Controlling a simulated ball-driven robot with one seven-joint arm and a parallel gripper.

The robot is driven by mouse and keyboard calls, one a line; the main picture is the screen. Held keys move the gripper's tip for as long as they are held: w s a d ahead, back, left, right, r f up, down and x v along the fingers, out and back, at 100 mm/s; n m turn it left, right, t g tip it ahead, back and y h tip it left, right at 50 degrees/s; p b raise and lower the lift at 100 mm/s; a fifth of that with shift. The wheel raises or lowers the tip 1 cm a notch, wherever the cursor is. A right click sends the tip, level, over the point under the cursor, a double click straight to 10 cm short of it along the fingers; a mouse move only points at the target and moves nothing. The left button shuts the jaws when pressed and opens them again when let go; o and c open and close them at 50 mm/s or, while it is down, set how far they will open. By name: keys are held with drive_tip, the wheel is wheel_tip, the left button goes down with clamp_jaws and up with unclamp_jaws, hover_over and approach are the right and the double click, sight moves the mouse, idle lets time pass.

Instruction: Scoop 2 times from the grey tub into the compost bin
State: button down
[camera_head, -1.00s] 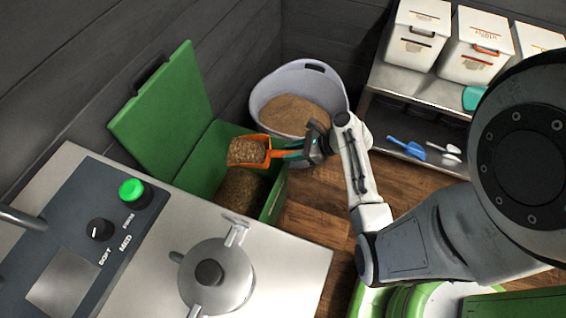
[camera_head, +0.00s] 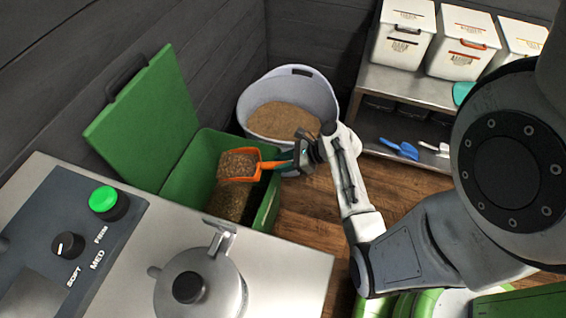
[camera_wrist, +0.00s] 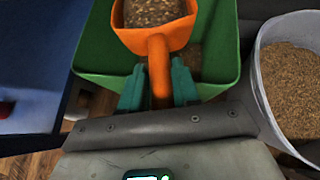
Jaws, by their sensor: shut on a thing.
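My gripper (camera_head: 301,158) is shut on the handle of an orange scoop (camera_head: 267,167). The scoop is level and heaped with brown grain, and it is held over the open green compost bin (camera_head: 269,207). The bin holds brown matter inside; its lid stands raised at the back left. The wrist view also shows the scoop (camera_wrist: 158,62) above the green bin (camera_wrist: 100,45). The grey tub (camera_head: 318,88), filled with brown grain, stands on the floor behind and to the right of the bin. It shows at the right in the wrist view (camera_wrist: 262,75).
A metal counter (camera_head: 290,265) with a control panel and a lidded steel vessel (camera_head: 205,285) is in front of the bin. A shelf (camera_head: 430,85) at the right bears white lidded boxes, with a blue scoop (camera_head: 402,149) and a white scoop below. Wooden floor is clear between them.

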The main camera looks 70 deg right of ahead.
sight(259, 164)
drive_tip(key=shift+w+a+r+g+p, duration=0.1)
drive_tip(key=shift+w+r+g+p, duration=0.25)
drive_tip(key=shift+r+p, duration=0.4)
drive_tip(key=shift+w+a+r+g+p, duration=0.1)
drive_tip(key=shift+w+r+g+p, duration=0.2)
drive_tip(key=shift+r+p, duration=0.4)
drive_tip(key=shift+w+a+r+g+h+p, duration=0.15)
drive_tip(key=shift+w+r+g+p, duration=0.25)
drive_tip(key=shift+r+p, duration=0.35)
drive_tip(key=shift+w+r+g+h+p, duration=0.25)
drive_tip(key=shift+r+g+p, duration=0.25)
drive_tip(key=shift+r+p, duration=0.3)
drive_tip(key=shift+w+a+r+g+h+p, duration=0.1)
drive_tip(key=shift+w+r+g+p, duration=0.35)
drive_tip(key=shift+r+p, duration=0.3)
drive_tip(key=w+a+r+g+h+p, duration=0.1)
drive_tip(key=w+r+g+p, duration=0.2)
drive_tip(key=w, duration=0.3)
drive_tip(key=w+a+r+g+h+p, duration=0.1)
drive_tip(key=w+a+r+g+p, duration=0.1)
drive_tip(key=w+r+g+p, duration=0.2)
drive_tip(key=shift+w+a+r+g+p, duration=0.15)
drive_tip(key=shift+w+a+g+p, duration=0.2)
drive_tip(key=shift+w, duration=0.7)
drive_tip(key=shift+d, duration=0.1)
